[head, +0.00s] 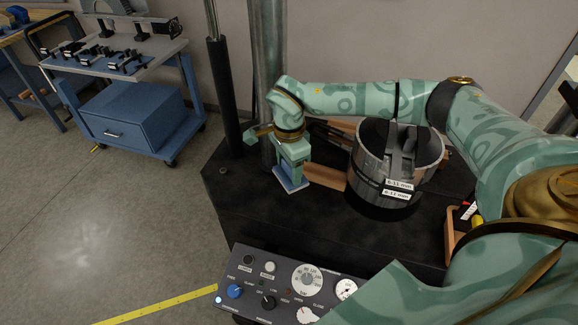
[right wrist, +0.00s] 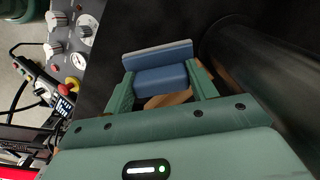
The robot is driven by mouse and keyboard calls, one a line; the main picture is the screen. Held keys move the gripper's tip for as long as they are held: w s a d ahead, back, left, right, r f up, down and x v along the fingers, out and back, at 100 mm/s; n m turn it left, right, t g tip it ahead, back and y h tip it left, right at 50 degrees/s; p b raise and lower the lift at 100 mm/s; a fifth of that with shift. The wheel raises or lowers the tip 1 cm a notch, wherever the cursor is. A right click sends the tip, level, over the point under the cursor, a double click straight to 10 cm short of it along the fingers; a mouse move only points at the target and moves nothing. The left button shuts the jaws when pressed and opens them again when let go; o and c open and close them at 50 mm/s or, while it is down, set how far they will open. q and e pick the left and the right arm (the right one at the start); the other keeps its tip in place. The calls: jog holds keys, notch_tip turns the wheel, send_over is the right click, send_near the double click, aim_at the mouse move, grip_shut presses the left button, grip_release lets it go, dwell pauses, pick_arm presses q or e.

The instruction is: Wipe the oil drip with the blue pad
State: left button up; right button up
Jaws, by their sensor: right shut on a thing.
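The blue pad (head: 291,186) is in my right gripper (head: 291,170), which points down over the left part of the black machine bed (head: 245,200). In the right wrist view the blue pad (right wrist: 160,78) sits between the two green fingers of the gripper (right wrist: 162,84), with its flat, paler face at the far side. I cannot tell whether the pad touches the bed. I cannot make out an oil drip in either view; it may be hidden or too dark against the bed. My left gripper is not in view.
A steel cylinder (head: 368,165) with white labels stands on the bed right of the gripper. A thick metal column (head: 268,60) and a black post (head: 223,95) rise behind. A control panel (head: 290,285) with dials lies in front. A blue cart (head: 135,115) stands back left.

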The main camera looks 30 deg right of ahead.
notch_tip(320, 180, up, 2)
jog(key=shift+s+r+p, duration=0.1)
jog(key=shift+p, duration=0.6)
jog(key=shift+a, duration=0.15)
